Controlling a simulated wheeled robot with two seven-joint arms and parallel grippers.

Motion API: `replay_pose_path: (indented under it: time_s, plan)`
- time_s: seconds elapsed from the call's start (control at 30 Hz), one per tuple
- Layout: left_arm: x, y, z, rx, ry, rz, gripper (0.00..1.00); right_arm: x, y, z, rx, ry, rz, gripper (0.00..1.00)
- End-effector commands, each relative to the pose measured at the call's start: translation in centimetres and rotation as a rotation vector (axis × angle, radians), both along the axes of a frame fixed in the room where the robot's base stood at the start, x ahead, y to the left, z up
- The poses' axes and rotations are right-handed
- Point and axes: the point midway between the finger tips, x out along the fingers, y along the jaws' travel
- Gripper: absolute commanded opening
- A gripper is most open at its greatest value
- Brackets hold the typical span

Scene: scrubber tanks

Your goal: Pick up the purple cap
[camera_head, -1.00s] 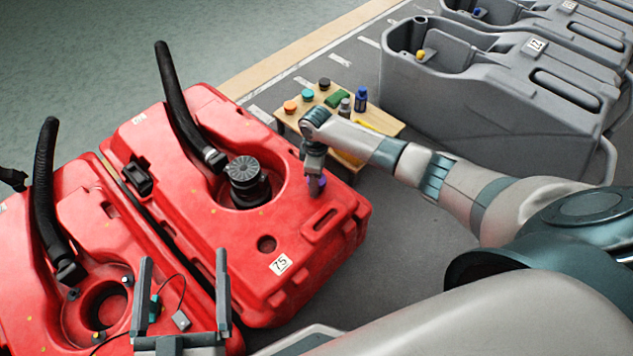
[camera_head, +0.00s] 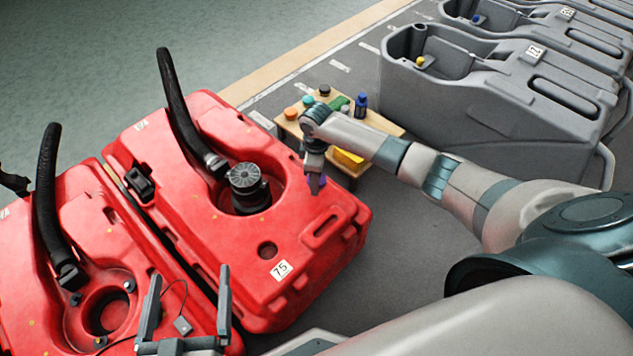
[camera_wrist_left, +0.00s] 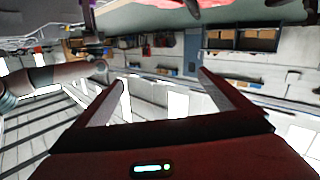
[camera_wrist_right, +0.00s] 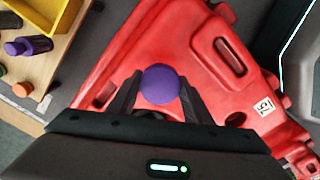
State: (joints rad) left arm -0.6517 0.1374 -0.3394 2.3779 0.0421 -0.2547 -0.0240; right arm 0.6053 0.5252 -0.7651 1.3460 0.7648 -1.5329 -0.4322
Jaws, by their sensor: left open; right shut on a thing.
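The purple cap (camera_wrist_right: 160,85) is round and sits between the fingertips of my right gripper (camera_wrist_right: 159,98) in the right wrist view. The right gripper is shut on it and holds it over a red tank. In the head view my right gripper (camera_head: 314,180) hangs at the right edge of the red tank numbered 75 (camera_head: 220,235), and the cap is mostly hidden there. My left gripper (camera_head: 189,278) is open and empty above the front of the red tanks. Its spread fingers (camera_wrist_left: 160,85) also show in the left wrist view, with nothing between them.
A low wooden table (camera_head: 388,124) with several coloured caps and bottles, including a blue bottle (camera_head: 361,104), stands behind my right arm. Grey tanks (camera_head: 490,90) stand at the back right. Black hoses (camera_head: 180,110) rise from the red tanks.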

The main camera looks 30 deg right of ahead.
Motion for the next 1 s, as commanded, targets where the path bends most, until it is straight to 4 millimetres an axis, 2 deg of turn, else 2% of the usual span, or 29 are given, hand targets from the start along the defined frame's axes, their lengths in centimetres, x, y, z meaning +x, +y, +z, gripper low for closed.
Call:
replay_pose_path:
  time_s: [0.03,0.27,0.5,0.8,1.0]
  plan:
    - [0.0,0.2,-0.5,0.012,0.042,0.000,0.96,-0.4,-0.1,0.8,-0.001,0.001,0.000,0.24]
    - [-1.0,1.4,-4.3,0.077,0.261,-0.003,0.96,-3.7,-0.5,2.7,-0.002,0.001,0.002,0.24]
    - [-3.2,2.8,-7.9,0.134,0.486,-0.006,0.96,-7.3,-0.9,4.8,-0.002,0.000,0.002,0.24]
    - [-5.5,4.1,-10.2,0.180,0.657,-0.006,0.96,-10.6,-1.2,6.8,-0.001,0.001,0.001,0.24]
    - [-6.0,4.5,-10.6,0.191,0.691,-0.005,0.96,-11.6,-1.3,7.2,-0.001,0.001,0.001,0.24]
